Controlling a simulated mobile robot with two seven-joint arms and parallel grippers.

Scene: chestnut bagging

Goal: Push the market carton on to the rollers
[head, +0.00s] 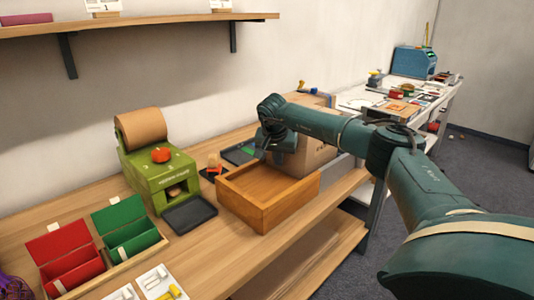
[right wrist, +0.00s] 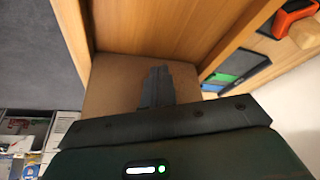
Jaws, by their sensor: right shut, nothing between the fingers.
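The market carton (head: 316,155), a brown cardboard box, stands at the right end of the wooden bench, partly hidden behind my right arm. My right gripper (head: 263,153) is at its left side, above the far edge of an open wooden tray. In the right wrist view the shut, empty fingers (right wrist: 157,87) point at the carton's brown face (right wrist: 112,82). I cannot tell whether they touch it. A grey strip (head: 335,170) shows beside the carton's lower right; I cannot make out separate rollers. My left gripper is not in view.
The wooden tray (head: 242,208) stands close in front of the carton. A green machine (head: 160,172) with a brown roll and a black tray (head: 188,214) are left of it. Red and green bins (head: 107,262) sit front left. A white table (head: 365,100) with goods lies beyond.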

